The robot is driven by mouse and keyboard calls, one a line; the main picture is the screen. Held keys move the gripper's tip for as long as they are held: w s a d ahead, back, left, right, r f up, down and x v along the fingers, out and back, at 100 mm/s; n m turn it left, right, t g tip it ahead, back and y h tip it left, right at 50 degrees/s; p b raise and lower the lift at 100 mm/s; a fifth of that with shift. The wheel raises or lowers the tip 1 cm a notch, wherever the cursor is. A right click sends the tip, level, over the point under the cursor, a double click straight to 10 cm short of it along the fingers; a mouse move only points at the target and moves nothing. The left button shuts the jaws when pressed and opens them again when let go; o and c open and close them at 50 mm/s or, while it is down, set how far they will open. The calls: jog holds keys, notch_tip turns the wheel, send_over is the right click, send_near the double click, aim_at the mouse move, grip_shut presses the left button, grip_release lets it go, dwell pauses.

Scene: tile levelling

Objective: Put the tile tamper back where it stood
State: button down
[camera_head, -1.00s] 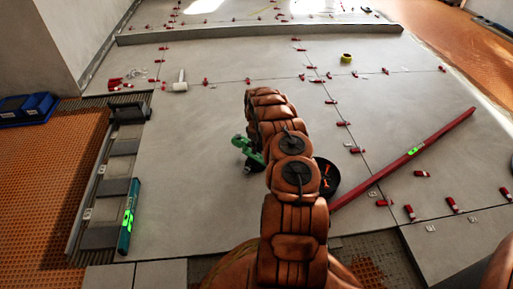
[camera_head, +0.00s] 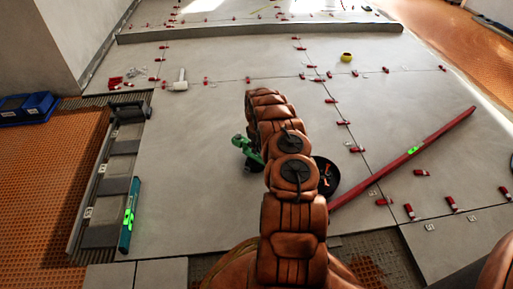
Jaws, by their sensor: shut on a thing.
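A green tool with a dark foot, which looks like the tile tamper (camera_head: 243,146), shows just left of my arm, over the large grey tiles in the middle. Its right part is hidden behind my arm. My gripper is hidden behind my own arm links, so its fingers and their contact with the green tool do not show. I cannot tell whether the tool touches the tile or is held just above it.
A black bucket (camera_head: 333,185) stands right of my arm. A long red level (camera_head: 425,144) lies to the right, a teal level (camera_head: 129,217) at left. A white mallet (camera_head: 179,80) and yellow tape (camera_head: 346,57) lie farther back. Red clips line the joints. Bare tile lies left of the green tool.

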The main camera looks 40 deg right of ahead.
jog(key=shift+f, duration=0.15)
dwell(0.4)
jog(key=c, duration=0.9)
grip_release()
